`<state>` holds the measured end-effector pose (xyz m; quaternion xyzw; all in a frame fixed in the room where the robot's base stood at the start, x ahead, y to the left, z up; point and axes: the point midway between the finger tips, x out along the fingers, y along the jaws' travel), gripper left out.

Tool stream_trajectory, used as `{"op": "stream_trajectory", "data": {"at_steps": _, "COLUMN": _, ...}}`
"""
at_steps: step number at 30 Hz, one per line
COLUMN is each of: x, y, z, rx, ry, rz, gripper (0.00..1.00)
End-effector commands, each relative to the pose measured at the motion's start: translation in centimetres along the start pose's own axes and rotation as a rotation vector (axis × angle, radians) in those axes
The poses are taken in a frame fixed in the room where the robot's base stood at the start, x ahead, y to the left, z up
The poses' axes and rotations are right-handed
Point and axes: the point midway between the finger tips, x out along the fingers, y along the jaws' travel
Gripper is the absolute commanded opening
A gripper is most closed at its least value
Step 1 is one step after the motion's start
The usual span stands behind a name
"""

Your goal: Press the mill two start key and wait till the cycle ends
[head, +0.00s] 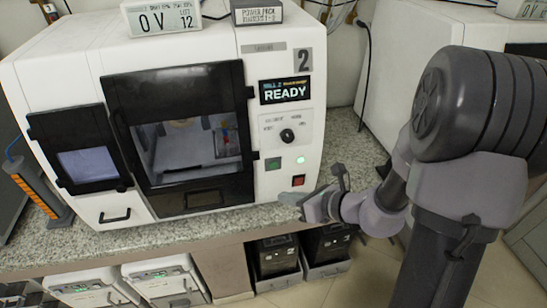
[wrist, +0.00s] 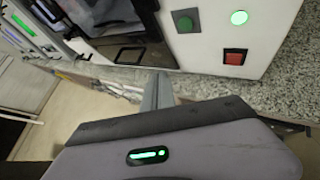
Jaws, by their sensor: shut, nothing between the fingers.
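Mill two (head: 50,95) is a white machine with a black-framed window door, marked with a "2" plate (head: 303,61). Its screen (head: 285,90) reads READY. Its green start key (head: 273,164) sits low on the right panel, left of a lit round green lamp (head: 300,160) and above left of a red key (head: 298,181). The green key (wrist: 187,20) and red key (wrist: 235,57) also show in the wrist view.
The machine stands on a speckled stone counter (head: 345,150). Another white machine (head: 400,40) stands at right. White units (head: 165,280) and black boxes (head: 275,255) sit below the counter. An orange-striped rack (head: 38,190) stands at left.

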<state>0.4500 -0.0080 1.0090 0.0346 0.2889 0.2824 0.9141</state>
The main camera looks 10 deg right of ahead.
Motion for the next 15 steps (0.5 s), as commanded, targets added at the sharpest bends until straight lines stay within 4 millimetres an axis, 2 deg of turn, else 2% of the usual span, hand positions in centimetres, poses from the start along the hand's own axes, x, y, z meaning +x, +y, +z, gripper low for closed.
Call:
{"op": "stream_trajectory", "data": {"at_steps": 10, "x": 0.1, "y": -0.1, "z": 0.1, "rx": 0.001, "ry": 0.0, "rz": 0.0, "gripper": 0.0}}
{"op": "stream_trajectory", "data": {"at_steps": 15, "x": 1.4, "y": -1.0, "z": 1.1, "rx": -0.001, "ry": 0.0, "rz": 0.002, "gripper": 0.0}}
